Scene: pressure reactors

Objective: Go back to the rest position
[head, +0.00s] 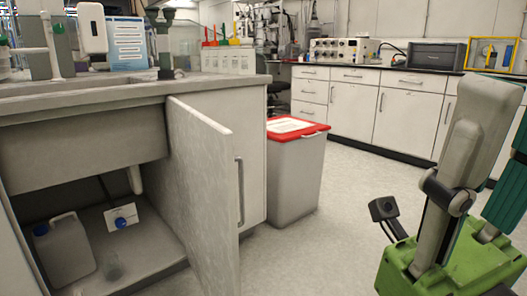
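Neither of my grippers shows in the head view. A grey arm link and a green body part at the right edge look like my own; no fingers are visible on them. The cabinet door (205,180) under the sink stands open, swung out toward me, with a vertical handle on its outer face. A white piece with a blue knob (122,221) is also inside.
A grey bin (295,178) with a red lid stands right of the open door. The sink counter (230,84) carries a rack of bottles (225,58). White cabinets (350,115) line the back. The floor (340,215) between bin and my body is clear.

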